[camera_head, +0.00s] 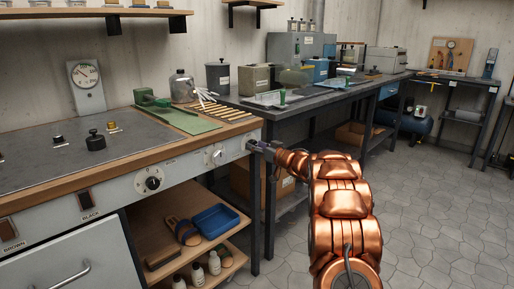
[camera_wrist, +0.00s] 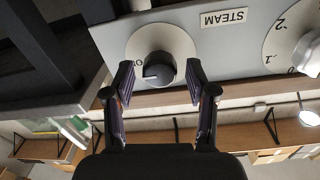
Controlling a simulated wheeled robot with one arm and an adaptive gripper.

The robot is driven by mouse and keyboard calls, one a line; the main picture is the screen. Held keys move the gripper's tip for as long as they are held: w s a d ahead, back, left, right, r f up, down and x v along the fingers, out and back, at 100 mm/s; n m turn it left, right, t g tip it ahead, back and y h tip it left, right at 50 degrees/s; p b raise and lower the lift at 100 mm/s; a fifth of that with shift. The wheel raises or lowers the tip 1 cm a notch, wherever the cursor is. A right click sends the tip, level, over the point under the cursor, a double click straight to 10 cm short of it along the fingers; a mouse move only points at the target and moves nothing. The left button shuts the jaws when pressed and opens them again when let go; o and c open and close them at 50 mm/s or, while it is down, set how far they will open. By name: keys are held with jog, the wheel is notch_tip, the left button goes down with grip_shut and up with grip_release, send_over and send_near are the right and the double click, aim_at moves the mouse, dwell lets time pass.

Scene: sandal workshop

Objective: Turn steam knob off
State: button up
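The steam knob (camera_wrist: 158,67) is a small dark grey knob on a pale round dial, on the light grey panel beside the "STEAM" label (camera_wrist: 223,17). My gripper (camera_wrist: 160,80) is open, with one finger on each side of the knob in the wrist view. Gaps show between both fingers and the knob, so it is not gripped. In the head view my gripper (camera_head: 261,147) is at the right end of the bench's front panel, and it largely hides the steam knob there.
A white numbered knob (camera_head: 217,156) sits left of the steam knob, and a black knob (camera_head: 152,183) is further left. The wooden bench edge (camera_head: 190,146) runs above the panel. A dark workbench (camera_head: 310,107) stands behind my arm. Open floor (camera_head: 430,220) lies to the right.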

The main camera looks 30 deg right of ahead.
jog(key=c, duration=1)
jog(key=shift+o, duration=0.2)
jog(key=shift+n, duration=0.3)
jog(key=n+b, duration=0.2)
jog(key=n, duration=0.6)
jog(key=n+b, duration=0.3)
jog(key=n, duration=0.6)
jog(key=shift+d+f+y, duration=0.15)
jog(key=shift+y, duration=0.25)
jog(key=shift+n, duration=0.5)
jog(key=o, duration=1.2)
jog(key=shift+c, duration=0.2)
